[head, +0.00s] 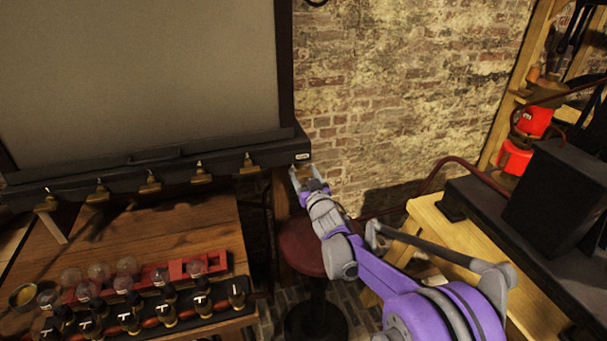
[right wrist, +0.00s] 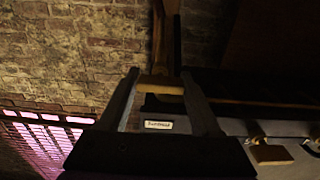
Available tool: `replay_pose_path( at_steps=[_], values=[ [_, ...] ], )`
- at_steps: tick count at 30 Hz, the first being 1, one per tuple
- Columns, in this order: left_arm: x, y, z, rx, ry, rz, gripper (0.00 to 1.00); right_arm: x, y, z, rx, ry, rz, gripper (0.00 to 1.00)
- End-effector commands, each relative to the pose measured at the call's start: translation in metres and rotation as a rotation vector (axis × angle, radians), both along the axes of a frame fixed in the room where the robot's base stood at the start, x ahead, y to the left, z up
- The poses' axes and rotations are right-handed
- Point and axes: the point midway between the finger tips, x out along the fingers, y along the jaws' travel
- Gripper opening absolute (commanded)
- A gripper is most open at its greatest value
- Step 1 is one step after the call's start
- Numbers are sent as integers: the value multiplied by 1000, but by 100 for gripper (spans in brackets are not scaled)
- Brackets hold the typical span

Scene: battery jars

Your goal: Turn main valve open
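A brass valve handle (right wrist: 161,84) shows in the right wrist view, above a small white label (right wrist: 158,124) on a dark rail. I take it for the main valve; the label's words are too small to read. My right gripper (right wrist: 162,80) has its two fingers spread, one on each side of the handle. I cannot tell whether they touch it. In the head view my right gripper (head: 306,174) is at the right end of the dark rail (head: 220,160), just below its white label (head: 303,156). My left gripper is out of view.
Several brass taps (head: 249,164) hang along the rail. Below, a wooden table (head: 170,235) holds bulbs and a row of dark jars (head: 166,312). A round stool (head: 303,246) stands under my right arm. A wooden bench with a black box (head: 555,200) is at right.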

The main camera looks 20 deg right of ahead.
Motion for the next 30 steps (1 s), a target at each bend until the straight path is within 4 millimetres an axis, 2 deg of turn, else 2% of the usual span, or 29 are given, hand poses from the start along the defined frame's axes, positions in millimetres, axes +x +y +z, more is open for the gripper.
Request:
replay_pose_path(
  at_steps=[1, 6, 8, 19, 30],
  values=[
    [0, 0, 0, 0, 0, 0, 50, 0, 0, 0, 0, 0, 0, 48],
    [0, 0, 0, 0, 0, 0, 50, 0, 0, 0, 0, 0, 0, 18],
    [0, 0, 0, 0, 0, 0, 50, 0, 0, 0, 0, 0, 0, 9],
    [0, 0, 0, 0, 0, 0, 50, 0, 0, 0, -72, -2, 0, 9],
    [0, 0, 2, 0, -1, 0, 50, 0, 0, 0, -365, -12, 0, 9]
  ],
)
